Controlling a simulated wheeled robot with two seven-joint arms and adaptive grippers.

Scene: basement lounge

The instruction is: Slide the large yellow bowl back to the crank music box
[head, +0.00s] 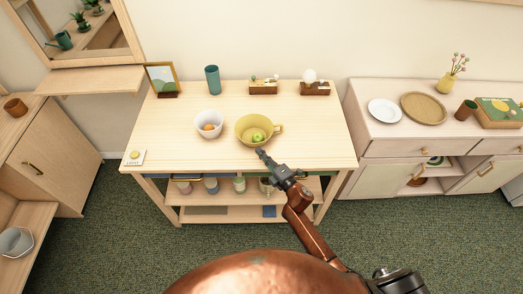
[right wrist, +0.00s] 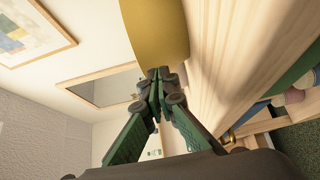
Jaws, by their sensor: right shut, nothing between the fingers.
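The large yellow bowl (head: 241,128) stands upright on the wooden table, with green fruit (head: 258,138) inside and a handle on its right side. Two small wooden-based items stand behind it at the back edge: one with little figures (head: 263,88) and one with a white ball (head: 314,88). I cannot tell for sure which is the crank music box. My right gripper (head: 262,155) is shut and empty at the bowl's front side. In the right wrist view its fingertips (right wrist: 157,76) are close to the yellow bowl wall (right wrist: 155,28); contact is unclear. My left gripper is not in view.
A white bowl (head: 200,124) with an orange item stands left of the yellow bowl. A teal cup (head: 212,79) and a picture frame (head: 162,78) stand at the back left. Tabletop (head: 315,135) is clear right of the bowl and between it and the back items.

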